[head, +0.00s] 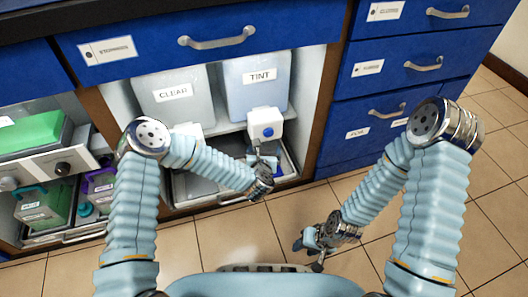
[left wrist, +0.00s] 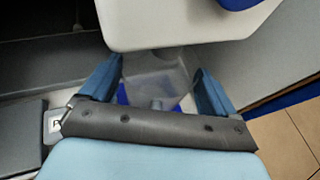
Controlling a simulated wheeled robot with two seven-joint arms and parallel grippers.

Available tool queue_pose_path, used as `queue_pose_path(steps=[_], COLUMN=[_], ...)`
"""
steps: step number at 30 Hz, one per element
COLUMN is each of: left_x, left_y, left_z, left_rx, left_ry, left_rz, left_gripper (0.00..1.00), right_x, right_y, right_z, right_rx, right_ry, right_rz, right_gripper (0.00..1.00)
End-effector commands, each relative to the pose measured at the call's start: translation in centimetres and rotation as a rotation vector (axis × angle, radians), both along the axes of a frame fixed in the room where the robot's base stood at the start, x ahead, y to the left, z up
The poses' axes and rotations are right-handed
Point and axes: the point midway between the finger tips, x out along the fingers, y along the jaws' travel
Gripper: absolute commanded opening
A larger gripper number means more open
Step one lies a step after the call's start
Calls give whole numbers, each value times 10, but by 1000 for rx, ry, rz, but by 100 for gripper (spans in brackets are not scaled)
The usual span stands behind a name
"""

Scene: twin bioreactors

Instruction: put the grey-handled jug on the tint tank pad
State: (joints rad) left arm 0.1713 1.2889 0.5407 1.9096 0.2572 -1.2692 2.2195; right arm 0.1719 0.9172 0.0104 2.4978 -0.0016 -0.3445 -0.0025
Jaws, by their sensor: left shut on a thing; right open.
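The tint tank (head: 258,82), labelled TINT, stands in the open cabinet with a white dispenser box (head: 265,124) on its front. My left gripper (head: 263,172) is below that box. In the left wrist view a clear jug (left wrist: 158,72) is between the blue fingers of my left gripper (left wrist: 160,76), close under a white block. A small grey part shows at its near side; most of its handle is hidden. Blue patches show near its base; I cannot tell whether they are the pad. Whether it touches the pad is hidden. My right gripper (head: 309,254) is open and empty above the floor.
The clear tank (head: 174,98), labelled CLEAR, stands left of the tint tank. A pulled-out tray (head: 205,198) lies below. Containers with teal (head: 42,205) and purple (head: 102,188) handles are at lower left. Blue drawers (head: 385,110) border the right. The tiled floor in front is free.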

Motion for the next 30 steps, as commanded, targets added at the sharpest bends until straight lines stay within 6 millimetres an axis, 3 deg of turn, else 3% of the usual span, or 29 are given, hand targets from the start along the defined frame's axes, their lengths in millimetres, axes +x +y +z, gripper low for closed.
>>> queue_pose_path(steps=[11, 12, 13, 22, 26, 30], left_x=[1, 0, 0, 0, -17, -48], left_y=[0, 0, 0, 0, 1, 4], left_z=[-4, -4, -3, 2, 7, 20], left_rx=[-2, -1, -1, -1, -1, -2], left_ry=[-5, -4, -4, -4, -3, -1], left_rz=[2, 1, 1, 1, 0, -1], left_gripper=[25, 94, 99, 100, 100, 100], right_x=[0, 0, 0, 0, 0, 0], right_y=[0, 0, 0, 0, 0, -1], right_z=[-4, -3, -3, 2, 3, 7], right_rx=[1, 1, 1, 0, 0, -1], right_ry=[0, 0, 0, 0, -1, -2], right_rz=[0, 0, 0, 0, 0, -1], right_gripper=[43, 43, 43, 43, 43, 43])
